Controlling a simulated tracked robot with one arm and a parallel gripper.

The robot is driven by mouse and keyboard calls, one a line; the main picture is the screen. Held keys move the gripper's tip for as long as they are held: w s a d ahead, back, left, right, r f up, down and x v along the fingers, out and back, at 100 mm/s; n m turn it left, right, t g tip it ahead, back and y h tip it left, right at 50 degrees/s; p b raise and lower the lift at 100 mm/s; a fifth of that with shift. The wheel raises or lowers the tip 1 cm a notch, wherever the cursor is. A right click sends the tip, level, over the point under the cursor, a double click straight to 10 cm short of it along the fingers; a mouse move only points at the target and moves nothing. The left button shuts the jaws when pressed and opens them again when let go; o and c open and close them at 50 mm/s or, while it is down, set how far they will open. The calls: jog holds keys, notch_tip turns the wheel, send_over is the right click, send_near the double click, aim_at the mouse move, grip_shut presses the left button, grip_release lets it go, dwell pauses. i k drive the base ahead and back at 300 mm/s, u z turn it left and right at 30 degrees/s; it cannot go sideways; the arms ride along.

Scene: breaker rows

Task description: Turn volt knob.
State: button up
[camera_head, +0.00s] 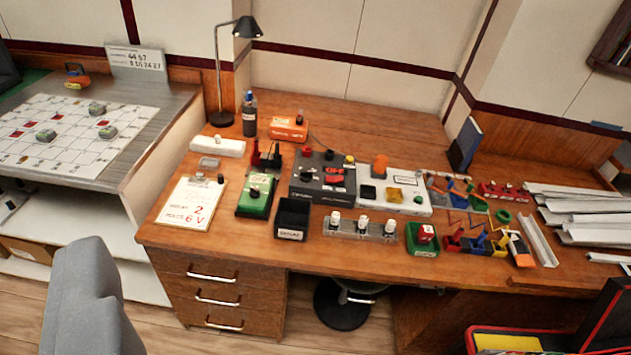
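A dark grey power box (322,178) with a red display reading OFF stands on the wooden desk. It has a dark round knob (306,172) on its left side and a yellow and a black knob along its back edge. Their labels are too small to read, so I cannot tell which is the volt knob. A green meter (257,196) with a dial stands left of the box. A white card (191,205) with red writing, seemingly "2" and "6 V", lies at the desk's left. No gripper fingertips show, and nothing touches the box.
A black bin (292,220), a strip with several bulbs (361,228) and a white board (394,192) surround the box. A lamp (221,115) and a bottle (249,115) stand behind. A smooth grey shape, possibly mine, fills the lower left. Floor shows in front of the drawers.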

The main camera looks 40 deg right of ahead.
aim_at(305, 175)
jog(key=k, duration=1.05)
jog(key=z, duration=0.7)
jog(key=i, duration=2.35)
jog(key=u, duration=0.65)
